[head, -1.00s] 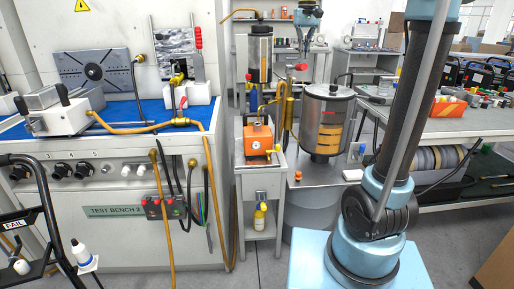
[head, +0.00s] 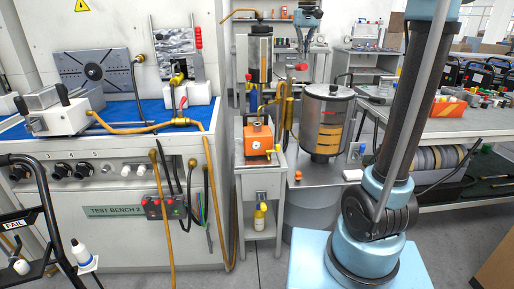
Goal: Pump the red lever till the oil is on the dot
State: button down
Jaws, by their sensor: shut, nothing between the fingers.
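An upright red lever (head: 198,37) stands at the right side of a metal fixture (head: 174,48) on the blue-topped test bench. A smaller red handle (head: 183,102) shows lower, by the brass fittings. Another cylinder (head: 260,52) with an amber strip stands farther back. I cannot make out which vessel bears the dot, or the dot itself. My arm rises at the right and leaves the picture at the top.
A small cart (head: 262,197) holds an orange box (head: 258,137) with a gauge. Amber hoses (head: 206,185) hang down the bench front. A black-railed cart (head: 45,215) stands at the lower left. Grey floor shows between the bench and my base.

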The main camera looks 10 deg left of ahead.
jog(key=shift+f, duration=5.7)
jog(key=shift+r, duration=5.85)
jog(key=shift+f, duration=5.9)
jog(key=shift+r, duration=5.9)
